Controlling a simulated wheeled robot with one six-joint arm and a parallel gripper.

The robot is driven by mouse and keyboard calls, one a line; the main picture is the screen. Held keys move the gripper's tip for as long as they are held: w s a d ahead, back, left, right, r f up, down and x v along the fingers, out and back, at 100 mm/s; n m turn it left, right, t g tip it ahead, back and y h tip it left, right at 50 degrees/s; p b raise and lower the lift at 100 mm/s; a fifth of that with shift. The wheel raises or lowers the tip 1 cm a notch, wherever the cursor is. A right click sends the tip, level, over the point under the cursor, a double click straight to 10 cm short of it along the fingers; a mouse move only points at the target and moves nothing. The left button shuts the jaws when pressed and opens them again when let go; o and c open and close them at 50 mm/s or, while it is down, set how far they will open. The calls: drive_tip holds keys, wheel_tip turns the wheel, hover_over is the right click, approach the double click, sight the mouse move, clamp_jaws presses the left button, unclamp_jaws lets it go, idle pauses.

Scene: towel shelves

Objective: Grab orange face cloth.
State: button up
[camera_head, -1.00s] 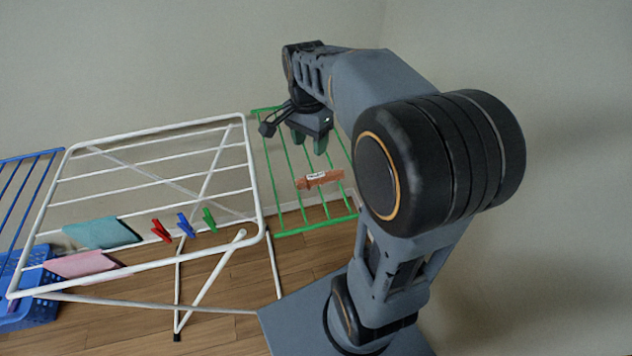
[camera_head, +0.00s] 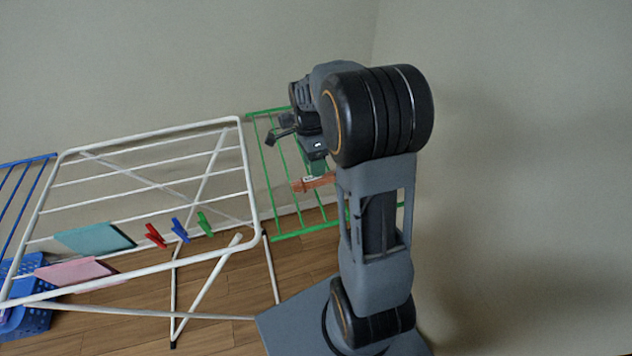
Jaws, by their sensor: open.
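The orange face cloth (camera_head: 316,181) lies across the bars of the green rack, with a small white label on it. Its right part is hidden behind my arm. My gripper (camera_head: 317,168) is open, pointing down at the green rack just above the cloth. Its fingers are small in view and partly hidden, and I cannot tell whether they touch the cloth.
A white drying rack (camera_head: 152,130) stands left of the green rack (camera_head: 270,165). It holds a teal cloth (camera_head: 95,238), a pink cloth (camera_head: 75,271) and red, blue and green pegs (camera_head: 180,230). A blue basket (camera_head: 28,318) and blue rack (camera_head: 22,195) are far left.

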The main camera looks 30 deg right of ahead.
sight(316, 182)
drive_tip(key=shift+x, duration=2.65)
drive_tip(key=shift+w+d, duration=0.1)
drive_tip(key=shift+c, duration=0.2)
drive_tip(key=c, duration=0.6)
drive_tip(key=shift+o, duration=0.2)
drive_tip(key=shift+r, duration=0.1)
